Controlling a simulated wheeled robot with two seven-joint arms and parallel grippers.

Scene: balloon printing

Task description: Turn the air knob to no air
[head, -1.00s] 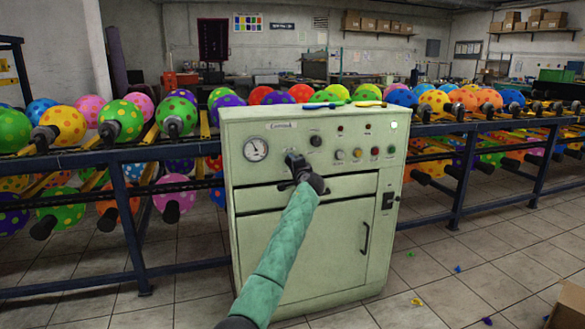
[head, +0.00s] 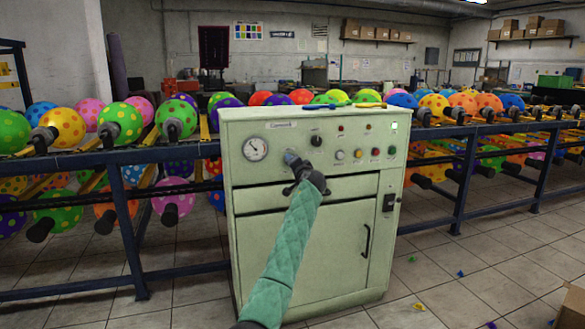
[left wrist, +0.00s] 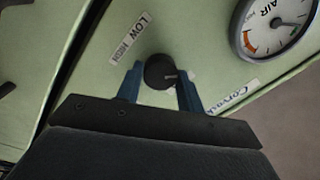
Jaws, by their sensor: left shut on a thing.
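The pale green control cabinet (head: 310,240) stands in front of me in the head view. My left gripper (head: 290,157) is at its front panel, right of the round air gauge (head: 255,148). In the left wrist view, the blue fingers of my left gripper (left wrist: 160,88) are shut on a black round knob (left wrist: 162,70), one on each side. A LOW/HIGH label (left wrist: 133,38) is beside the knob, and the AIR gauge (left wrist: 275,27) is at upper right. In the head view my gripper hides this knob. My right gripper is not in view.
Another black knob (head: 316,141) is just right of my gripper, with coloured buttons (head: 358,154) farther right. A door handle (head: 366,240) is lower on the cabinet. Racks of spotted balloons (head: 122,122) stand on both sides.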

